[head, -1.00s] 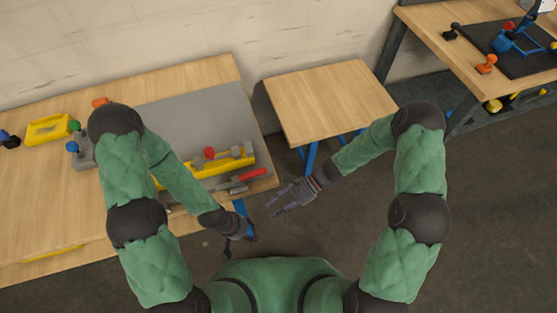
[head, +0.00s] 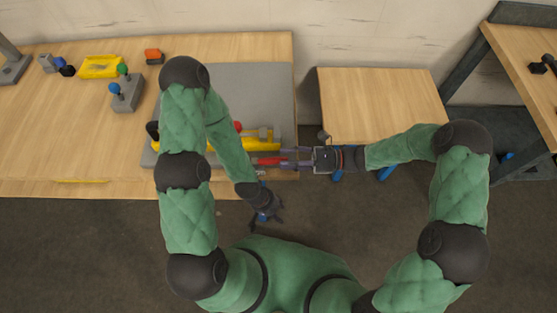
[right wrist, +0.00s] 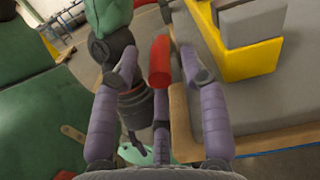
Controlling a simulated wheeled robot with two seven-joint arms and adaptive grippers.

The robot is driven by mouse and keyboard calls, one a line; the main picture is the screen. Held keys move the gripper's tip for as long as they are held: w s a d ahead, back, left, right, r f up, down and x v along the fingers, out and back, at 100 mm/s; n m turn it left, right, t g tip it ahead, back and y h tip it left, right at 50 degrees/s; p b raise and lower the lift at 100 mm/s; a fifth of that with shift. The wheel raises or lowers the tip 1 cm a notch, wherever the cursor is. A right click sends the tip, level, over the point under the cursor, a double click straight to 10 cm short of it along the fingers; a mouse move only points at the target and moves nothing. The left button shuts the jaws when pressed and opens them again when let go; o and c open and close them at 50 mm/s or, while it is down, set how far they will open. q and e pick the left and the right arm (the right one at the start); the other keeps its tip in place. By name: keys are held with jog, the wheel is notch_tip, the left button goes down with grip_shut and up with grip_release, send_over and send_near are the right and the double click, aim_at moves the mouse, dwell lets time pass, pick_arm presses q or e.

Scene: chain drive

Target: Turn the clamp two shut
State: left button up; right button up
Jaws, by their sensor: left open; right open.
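A red handle (head: 268,160), which looks like a clamp lever, lies at the front right edge of the grey board, beside the yellow fixture (head: 263,144). No label shows which clamp it belongs to. My right gripper (head: 288,158) is at the handle from the right. In the right wrist view the red handle (right wrist: 160,62) stands between the open fingers of my right gripper (right wrist: 160,72), with gaps on both sides. My left gripper (head: 265,212) is open and empty, low in front of the table edge. My left arm hides part of the yellow fixture.
The grey board (head: 270,90) lies on the wooden workbench (head: 50,150). A grey block with green and blue knobs (head: 128,97), a yellow tray (head: 101,67) and an orange part (head: 153,56) are left of it. A small wooden table (head: 380,100) stands to the right.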

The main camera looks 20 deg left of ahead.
aim_at(275, 160)
jog(key=shift+x, duration=1.65)
grip_shut()
jog(key=shift+w, duration=0.15)
